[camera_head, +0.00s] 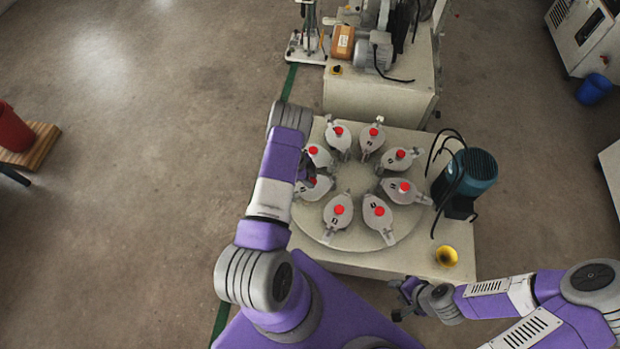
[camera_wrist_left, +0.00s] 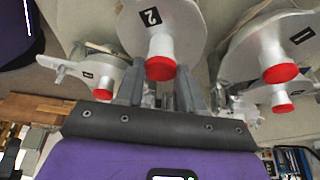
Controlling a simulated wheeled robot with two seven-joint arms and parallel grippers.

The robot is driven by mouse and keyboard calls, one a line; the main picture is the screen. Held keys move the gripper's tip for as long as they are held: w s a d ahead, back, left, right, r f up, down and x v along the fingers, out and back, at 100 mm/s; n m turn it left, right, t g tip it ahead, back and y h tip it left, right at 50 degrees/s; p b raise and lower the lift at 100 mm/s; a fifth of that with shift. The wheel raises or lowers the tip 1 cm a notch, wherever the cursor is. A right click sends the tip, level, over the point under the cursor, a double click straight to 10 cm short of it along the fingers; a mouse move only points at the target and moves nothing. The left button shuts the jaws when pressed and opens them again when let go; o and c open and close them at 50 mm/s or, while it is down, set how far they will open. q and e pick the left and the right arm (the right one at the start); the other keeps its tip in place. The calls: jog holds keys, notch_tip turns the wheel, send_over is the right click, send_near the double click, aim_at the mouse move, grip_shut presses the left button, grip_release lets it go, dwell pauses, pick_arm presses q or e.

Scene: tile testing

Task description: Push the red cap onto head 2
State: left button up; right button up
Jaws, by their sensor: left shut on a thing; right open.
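In the left wrist view, head 2 (camera_wrist_left: 185,17) is a pale grey body marked "2" with a short round stem. A red cap (camera_wrist_left: 160,69) sits at the end of that stem, touching it; I cannot tell how far on it is. My left gripper (camera_wrist_left: 158,88) has its fingers on both sides of this cap and is shut on it. In the head view, my left gripper (camera_head: 307,176) is at the left side of the round table and partly hides head 2 (camera_head: 311,190). My right gripper (camera_head: 403,300) is open and empty, in front of the table.
Several similar heads with red caps (camera_head: 338,210) ring the round table (camera_head: 350,180); head 1 (camera_wrist_left: 265,40) is close beside my left gripper. A dark green motor (camera_head: 470,172) and a yellow cup (camera_head: 446,257) stand on the right side. A machine bench (camera_head: 375,95) is behind.

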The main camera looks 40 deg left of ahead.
pick_arm(q)
jog(key=shift+f, duration=0.3)
dwell(0.4)
jog(key=o, duration=1.6)
jog(key=shift+c, duration=0.2)
jog(key=shift+r, duration=0.15)
jog(key=shift+r+p, duration=2.7)
jog(key=shift+r, duration=0.7)
grip_shut()
